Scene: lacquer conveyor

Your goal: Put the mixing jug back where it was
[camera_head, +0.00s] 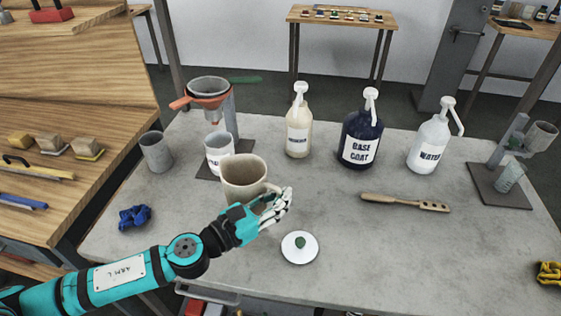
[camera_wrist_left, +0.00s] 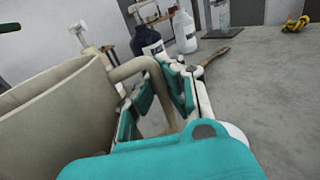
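The mixing jug (camera_head: 243,180), a beige open-topped jug with a side handle, is near the middle of the table in the head view. Its wall (camera_wrist_left: 52,120) fills the left of the left wrist view, and its handle (camera_wrist_left: 142,67) arches between my left gripper's fingers. My left gripper (camera_head: 275,204) is at the jug's handle side, with its fingers on either side of the handle and apart. A gap seems to show beside the handle. The arm hides the jug's lower part, so I cannot tell whether its base touches the table. My right gripper is not in view.
A white lid-like disc (camera_head: 300,247) lies in front. Behind stand a cream pump bottle (camera_head: 298,135), base coat (camera_head: 360,138) and water (camera_head: 429,145) bottles. A funnel stand (camera_head: 231,120) with a labelled cup (camera_head: 219,153), a grey cup (camera_head: 156,152) and a slotted paddle (camera_head: 405,202) are nearby.

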